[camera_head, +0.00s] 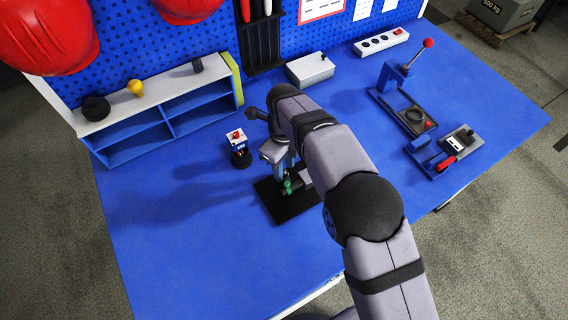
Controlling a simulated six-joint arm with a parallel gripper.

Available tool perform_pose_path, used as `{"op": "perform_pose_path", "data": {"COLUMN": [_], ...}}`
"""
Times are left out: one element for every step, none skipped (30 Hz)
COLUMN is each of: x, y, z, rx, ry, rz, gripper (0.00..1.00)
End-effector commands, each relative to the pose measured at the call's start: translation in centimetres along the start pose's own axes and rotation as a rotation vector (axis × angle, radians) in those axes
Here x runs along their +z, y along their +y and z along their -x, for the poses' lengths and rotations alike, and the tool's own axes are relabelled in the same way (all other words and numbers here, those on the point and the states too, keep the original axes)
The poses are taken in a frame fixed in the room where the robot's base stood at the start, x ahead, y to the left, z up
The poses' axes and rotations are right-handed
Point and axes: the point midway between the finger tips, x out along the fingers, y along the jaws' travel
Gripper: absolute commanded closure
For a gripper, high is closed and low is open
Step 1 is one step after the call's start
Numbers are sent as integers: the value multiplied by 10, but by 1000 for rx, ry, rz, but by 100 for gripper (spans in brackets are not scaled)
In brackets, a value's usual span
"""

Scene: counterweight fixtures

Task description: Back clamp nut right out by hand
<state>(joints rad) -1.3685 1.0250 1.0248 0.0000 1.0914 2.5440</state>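A fixture stands on a black base plate (293,207) in the middle of the blue bench. A small green part (287,186) shows low on it, beside some grey metal. I cannot tell for sure whether the green part is the clamp nut. My arm reaches over from the lower right, and my gripper (284,170) points down at the fixture, close to the green part. My arm hides much of the fixture. The fingers are too small and too mixed with the fixture to tell whether they are open, shut or touching anything.
A blue-and-white shelf (160,120) is at the back left. A red-knobbed lever press (398,80) and a small grey unit (460,140) stand right. The front left bench is clear.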

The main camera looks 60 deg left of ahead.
Motion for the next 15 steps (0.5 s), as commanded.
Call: {"op": "perform_pose_path", "data": {"x": [0,0,0,0,0,0,0,0,0,0,0,0,0,0,0], "y": [0,0,0,0,0,0,0,0,0,0,0,0,0,0,0], "z": [-2,-3,-3,-4,-4,-4,-4,-4,-4,-4,-4,-4,-4,-4,-3], "rx": [1,1,1,1,1,1,1,0,0,0,0,0,0,0,0], "ry": [1,1,1,1,1,1,1,1,1,1,1,0,1,0,0], "rz": [0,0,0,0,0,0,0,0,0,0,0,0,0,0,0], "gripper": [68,68,68,68,68,68,68,68,68,70,78,87,94,100,100]}}
